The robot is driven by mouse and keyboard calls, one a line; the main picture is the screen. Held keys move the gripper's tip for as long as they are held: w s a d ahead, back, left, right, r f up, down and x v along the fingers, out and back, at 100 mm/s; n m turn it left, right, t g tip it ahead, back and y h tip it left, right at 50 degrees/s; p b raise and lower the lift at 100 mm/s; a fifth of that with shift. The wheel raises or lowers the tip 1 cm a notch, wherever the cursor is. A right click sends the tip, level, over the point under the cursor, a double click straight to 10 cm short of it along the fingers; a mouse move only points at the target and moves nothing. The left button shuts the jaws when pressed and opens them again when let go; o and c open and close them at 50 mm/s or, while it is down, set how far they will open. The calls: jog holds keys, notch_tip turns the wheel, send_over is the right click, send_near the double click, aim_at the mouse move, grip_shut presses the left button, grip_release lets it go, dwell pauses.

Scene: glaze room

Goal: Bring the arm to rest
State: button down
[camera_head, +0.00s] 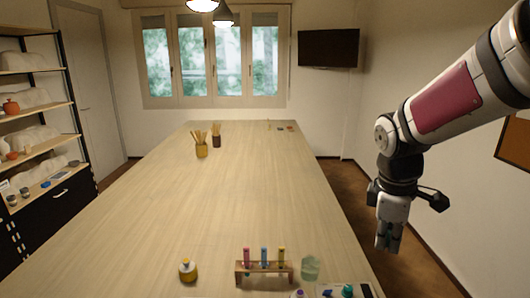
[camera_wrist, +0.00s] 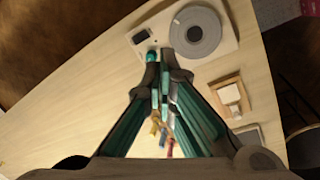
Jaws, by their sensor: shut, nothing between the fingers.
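My gripper (camera_head: 388,246) hangs from my arm at the right of the head view, pointing down. It is in the air beside the right edge of the long wooden table (camera_head: 240,215). In the wrist view my gripper (camera_wrist: 164,60) has its fingers together, with nothing held between them.
A rack of test tubes (camera_head: 264,272), a glass beaker (camera_head: 310,268) and a yellow bottle (camera_head: 187,270) stand at the table's near end. The wrist view shows a scale with a round grey plate (camera_wrist: 196,32). Tool pots stand farther back; the table's middle is clear.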

jog(key=s+a+r+m+t+y, duration=0.1)
jog(key=s+a+r+m+t, duration=0.1)
jog(key=s+m, duration=0.4)
jog(key=s+a+r+m+t+b, duration=0.1)
jog(key=s+a+r+m, duration=0.3)
jog(key=s, duration=0.6)
jog(key=shift+s+r+m+t+y, duration=0.25)
jog(key=shift+r+m+t+y, duration=0.25)
jog(key=shift+m, duration=0.4)
jog(key=shift+a+r, duration=0.1)
